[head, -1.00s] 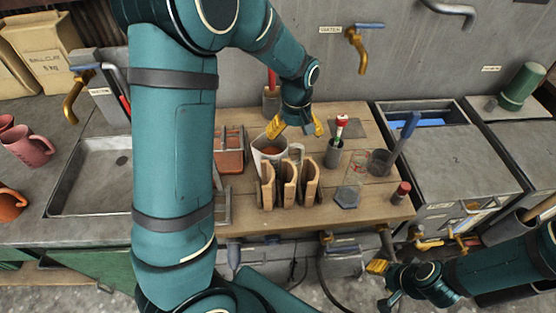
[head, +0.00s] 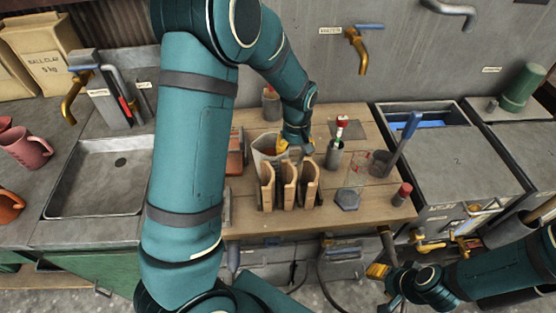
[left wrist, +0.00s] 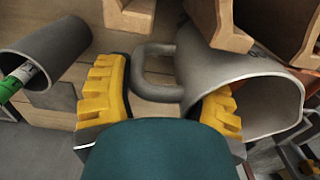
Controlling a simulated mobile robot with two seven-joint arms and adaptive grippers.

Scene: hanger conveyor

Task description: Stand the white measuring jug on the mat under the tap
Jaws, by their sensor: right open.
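The white measuring jug (head: 262,142) stands on the wooden bench top behind a row of upright wooden pieces. Its handle (left wrist: 157,72) lies between the fingers of my left gripper (left wrist: 163,100) in the left wrist view, with gaps visible. My left gripper (head: 296,143) is open, pointing down at the jug's right side. A dark square mat (head: 346,126) lies to the right at the back of the bench. The brass tap with a blue lever (head: 357,48) is on the wall above it. My right gripper (head: 383,282) is open and empty, low at the front right.
The wooden slotted pieces (head: 287,187) stand just in front of the jug. A grey cup with a red-and-green tool (head: 336,152) stands between jug and mat. A clear beaker (head: 358,170) and a dark pot (head: 380,165) are further right. The mat is bare.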

